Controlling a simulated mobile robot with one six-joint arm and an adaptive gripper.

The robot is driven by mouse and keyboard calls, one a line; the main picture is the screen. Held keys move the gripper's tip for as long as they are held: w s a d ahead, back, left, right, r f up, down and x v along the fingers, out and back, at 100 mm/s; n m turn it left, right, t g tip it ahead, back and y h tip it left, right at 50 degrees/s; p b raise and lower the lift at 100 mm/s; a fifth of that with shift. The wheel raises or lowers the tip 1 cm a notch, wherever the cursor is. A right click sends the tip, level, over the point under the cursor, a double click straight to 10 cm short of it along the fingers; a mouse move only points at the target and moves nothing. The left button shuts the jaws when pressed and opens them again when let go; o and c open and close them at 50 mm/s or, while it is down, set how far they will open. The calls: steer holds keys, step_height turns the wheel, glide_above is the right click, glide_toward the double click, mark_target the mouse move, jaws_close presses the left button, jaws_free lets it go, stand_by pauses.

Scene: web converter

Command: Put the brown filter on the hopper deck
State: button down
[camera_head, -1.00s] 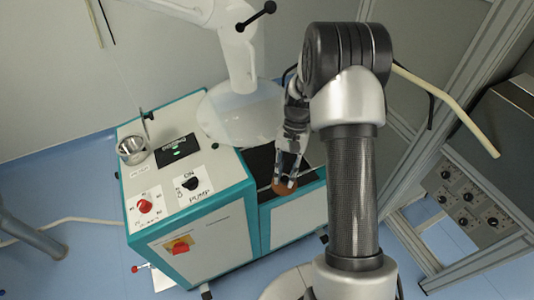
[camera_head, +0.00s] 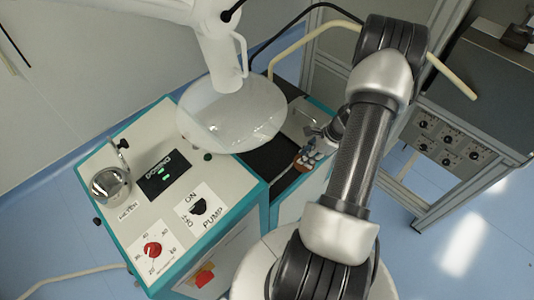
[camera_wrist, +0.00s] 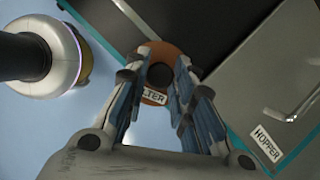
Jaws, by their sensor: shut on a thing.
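The brown filter (camera_wrist: 155,50) is a round disc with a dark knob and a partly hidden label in the wrist view. My gripper (camera_wrist: 159,76) is shut on it, with the fingers around the knob. Little of the filter (camera_head: 303,165) shows below my gripper (camera_head: 312,154) in the head view. It overlaps the teal front edge of the machine; whether it touches anything is unclear. The grey hopper lid (camera_wrist: 272,75), with a handle and HOPPER label, lies to its right in the wrist view. The dark deck (camera_head: 268,160) is left of my gripper in the head view.
A glossy white dome (camera_head: 232,115) on an arm stands over the machine's back. The control panel (camera_head: 160,200) has knobs and a metal cup (camera_head: 110,185). A metal frame and a cabinet (camera_head: 465,100) stand at the right. A dark cylinder (camera_wrist: 25,57) is at the wrist view's left.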

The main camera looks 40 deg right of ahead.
steer(key=w+a, duration=0.2)
steer(key=w+a+b, duration=0.1)
steer(key=w+a, duration=0.1)
steer(key=w, duration=0.1)
steer(key=w+a, duration=0.2)
steer(key=shift+w+a, duration=0.1)
steer(key=shift+w, duration=0.3)
steer(key=shift+w+a+b, duration=0.45)
steer(key=shift+w+a, duration=0.45)
steer(key=shift+w, duration=0.25)
steer(key=shift+a+f+b, duration=0.1)
steer(key=shift+f+b, duration=0.25)
steer(key=shift+f, duration=0.5)
steer(key=shift+r, duration=0.1)
steer(key=shift+f, duration=0.2)
steer(key=c, duration=1.4)
jaws_free()
steer(key=shift+o, duration=0.2)
steer(key=shift+r, duration=0.2)
